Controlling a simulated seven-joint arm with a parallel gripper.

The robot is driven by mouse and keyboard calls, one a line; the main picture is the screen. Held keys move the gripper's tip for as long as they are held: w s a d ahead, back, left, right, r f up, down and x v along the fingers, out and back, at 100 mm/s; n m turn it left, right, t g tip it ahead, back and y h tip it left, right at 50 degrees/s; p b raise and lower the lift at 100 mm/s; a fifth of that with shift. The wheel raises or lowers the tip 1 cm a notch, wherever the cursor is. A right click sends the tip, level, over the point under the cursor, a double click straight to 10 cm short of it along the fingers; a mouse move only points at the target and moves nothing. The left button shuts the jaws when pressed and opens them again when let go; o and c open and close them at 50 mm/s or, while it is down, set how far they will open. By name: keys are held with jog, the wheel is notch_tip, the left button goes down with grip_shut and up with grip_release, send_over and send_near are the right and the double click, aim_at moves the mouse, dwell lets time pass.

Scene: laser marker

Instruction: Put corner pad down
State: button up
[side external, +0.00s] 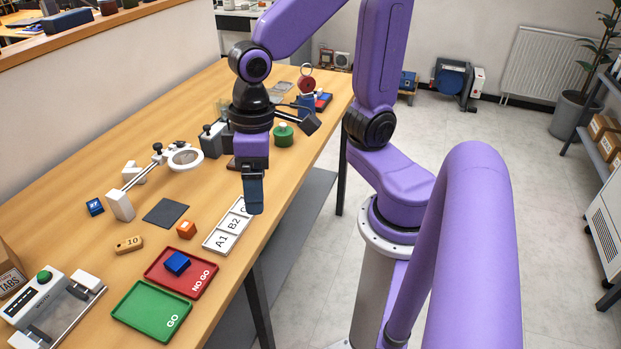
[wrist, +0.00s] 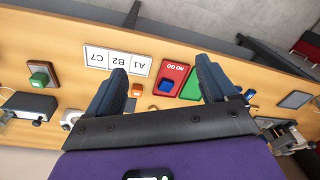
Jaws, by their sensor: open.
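My gripper (side external: 254,205) hangs above the table near the lettered card, pointing down. In the wrist view its two dark fingers (wrist: 161,72) are wide apart with nothing held between them. No item is clearly marked as a corner pad. A flat dark grey square pad (side external: 166,212) lies on the table, left of the orange cube (side external: 187,229), and may be it. The orange cube also shows between the fingers in the wrist view (wrist: 136,89).
A red NO GO tray (side external: 206,279) holds a blue block (side external: 177,263). A green GO tray (side external: 140,308) lies beside it. The lettered card (side external: 222,241) lies near the table's right edge. A magnifier stand (side external: 119,205) and a green-buttoned device (side external: 50,307) stand at left.

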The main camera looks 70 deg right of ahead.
jog(key=s+d+f+n, duration=0.1)
jog(key=s+d+n, duration=0.4)
jog(key=s+n, duration=0.2)
jog(key=shift+s+f+h, duration=0.15)
jog(key=shift+s+h, duration=0.15)
jog(key=shift+s, duration=0.2)
dwell(0.6)
